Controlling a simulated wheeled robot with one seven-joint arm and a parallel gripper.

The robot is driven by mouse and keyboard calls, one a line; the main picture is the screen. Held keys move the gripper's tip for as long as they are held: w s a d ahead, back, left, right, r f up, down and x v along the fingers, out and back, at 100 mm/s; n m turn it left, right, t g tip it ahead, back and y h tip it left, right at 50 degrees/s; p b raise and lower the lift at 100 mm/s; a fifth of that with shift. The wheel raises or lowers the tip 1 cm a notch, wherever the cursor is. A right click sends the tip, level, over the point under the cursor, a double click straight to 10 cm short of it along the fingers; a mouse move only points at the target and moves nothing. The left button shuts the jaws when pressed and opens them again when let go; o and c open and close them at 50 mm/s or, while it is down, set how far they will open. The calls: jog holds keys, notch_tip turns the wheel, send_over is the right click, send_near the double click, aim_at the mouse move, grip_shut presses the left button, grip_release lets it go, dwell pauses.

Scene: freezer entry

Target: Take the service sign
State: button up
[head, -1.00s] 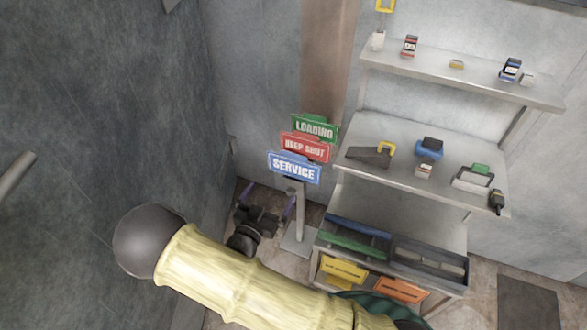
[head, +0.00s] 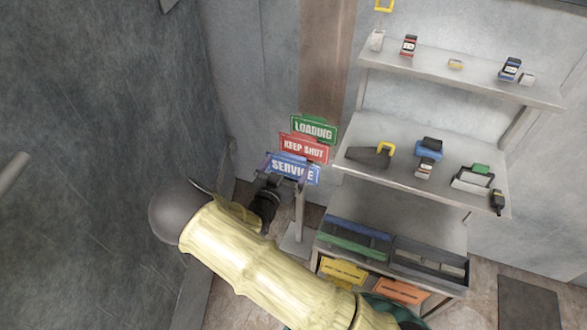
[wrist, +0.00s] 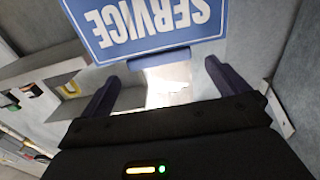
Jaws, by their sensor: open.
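The blue service sign (head: 293,169) is the lowest of three signs on a grey post (head: 299,215). In the wrist view the sign (wrist: 150,22) shows upside down, with a blue tab (wrist: 160,61) at its edge. My gripper (head: 285,171) is open at the sign's lower part in the head view, and its fingers cover some of the sign. In the wrist view my gripper (wrist: 160,80) has its two dark fingers apart on either side of the tab. The tab appears between the fingers; contact is not visible.
A red sign (head: 303,147) and a green loading sign (head: 314,129) sit above on the same post. A metal shelf (head: 400,177) with several small items stands to the right. A dark wall (head: 100,120) is close on the left.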

aim_at(292, 158)
jog(key=shift+w, duration=0.1)
jog(key=x, duration=0.5)
jog(key=shift+f, duration=0.15)
jog(key=c, duration=1.1)
notch_tip(292, 158, up, 10)
jog(key=shift+r+p, duration=0.1)
jog(key=shift+p, duration=0.45)
